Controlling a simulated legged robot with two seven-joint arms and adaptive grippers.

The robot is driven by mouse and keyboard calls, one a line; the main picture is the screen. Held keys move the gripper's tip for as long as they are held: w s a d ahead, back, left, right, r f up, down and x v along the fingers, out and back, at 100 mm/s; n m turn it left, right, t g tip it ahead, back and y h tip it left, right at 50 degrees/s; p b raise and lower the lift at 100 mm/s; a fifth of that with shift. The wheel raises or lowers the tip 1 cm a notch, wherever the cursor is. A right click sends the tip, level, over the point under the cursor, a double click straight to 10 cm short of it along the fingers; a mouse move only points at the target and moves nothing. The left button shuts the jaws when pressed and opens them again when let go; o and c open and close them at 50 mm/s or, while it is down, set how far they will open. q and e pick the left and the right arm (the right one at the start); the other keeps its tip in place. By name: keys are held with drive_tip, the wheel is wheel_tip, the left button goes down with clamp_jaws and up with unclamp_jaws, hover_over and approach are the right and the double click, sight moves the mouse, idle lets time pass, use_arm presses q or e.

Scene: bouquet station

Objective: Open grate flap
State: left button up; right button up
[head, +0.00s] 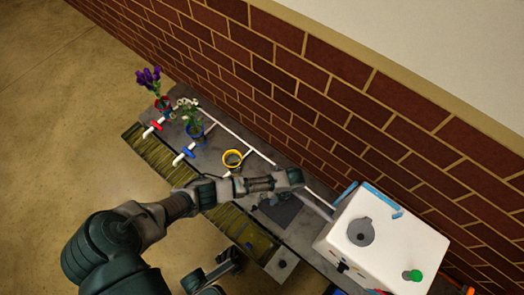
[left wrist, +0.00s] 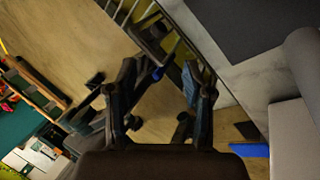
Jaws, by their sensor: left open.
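The slatted grate (head: 165,160) runs along the front edge of the grey table, with yellowish floor showing between its dark bars. A further slatted stretch (head: 243,232) lies past my forearm. In the left wrist view, bars (left wrist: 183,42) show at the top. I cannot tell which part is the flap. Contact with the grate cannot be told.
A dark panel (head: 278,211) lies on the table beside my wrist. A white box (head: 385,243) stands to the right. A yellow-rimmed pot (head: 232,158), white flowers (head: 190,110) and purple flowers (head: 149,77) stand to the left. A brick wall (head: 300,80) closes the back.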

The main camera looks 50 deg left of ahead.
use_arm(q)
drive_tip(key=shift+w+r, duration=0.15)
drive_tip(key=shift+r, duration=0.25)
